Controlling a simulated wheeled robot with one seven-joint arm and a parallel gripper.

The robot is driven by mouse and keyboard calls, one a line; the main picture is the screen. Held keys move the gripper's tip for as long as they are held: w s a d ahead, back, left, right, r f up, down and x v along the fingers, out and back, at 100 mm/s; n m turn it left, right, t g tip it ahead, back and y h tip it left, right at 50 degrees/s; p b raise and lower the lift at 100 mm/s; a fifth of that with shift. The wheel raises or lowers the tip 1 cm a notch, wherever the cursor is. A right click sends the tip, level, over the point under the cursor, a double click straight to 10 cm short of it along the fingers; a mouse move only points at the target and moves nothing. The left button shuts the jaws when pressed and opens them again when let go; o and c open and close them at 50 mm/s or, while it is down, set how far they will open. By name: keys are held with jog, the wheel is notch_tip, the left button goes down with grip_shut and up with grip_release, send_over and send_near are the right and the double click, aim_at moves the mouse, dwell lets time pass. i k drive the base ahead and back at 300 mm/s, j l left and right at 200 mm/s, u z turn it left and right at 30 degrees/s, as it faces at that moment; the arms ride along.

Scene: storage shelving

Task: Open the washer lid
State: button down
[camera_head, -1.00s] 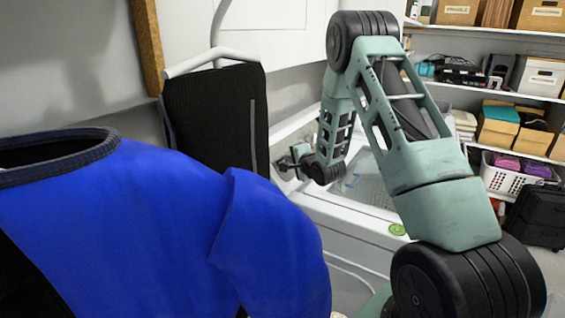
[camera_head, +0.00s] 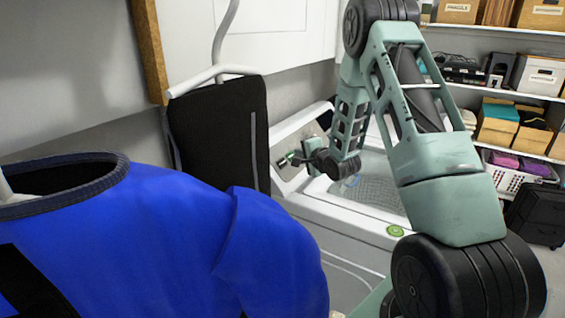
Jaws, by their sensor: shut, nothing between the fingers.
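The white washer (camera_head: 340,222) stands in the middle, with its control panel (camera_head: 288,178) along the back left. A grey, mesh-textured lid area (camera_head: 385,190) with a clear look lies in its top, partly hidden behind my arm. I cannot tell whether the lid is raised at all. My gripper (camera_head: 284,161) is small in view, in front of the control panel by the lid's back left corner. It is shut and empty. I cannot tell whether it touches the panel.
A blue garment (camera_head: 190,235) fills the lower left, close to the camera. A black padded board (camera_head: 217,135) hangs or leans at the wall behind it. A round green object (camera_head: 395,231) is on the washer's front edge. Shelves with boxes and a white basket (camera_head: 505,178) stand at right.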

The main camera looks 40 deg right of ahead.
aim_at(320, 188)
jog(key=k+l, duration=0.25)
jog(key=k, duration=0.2)
jog(key=k+l, duration=0.25)
jog(key=k, duration=0.25)
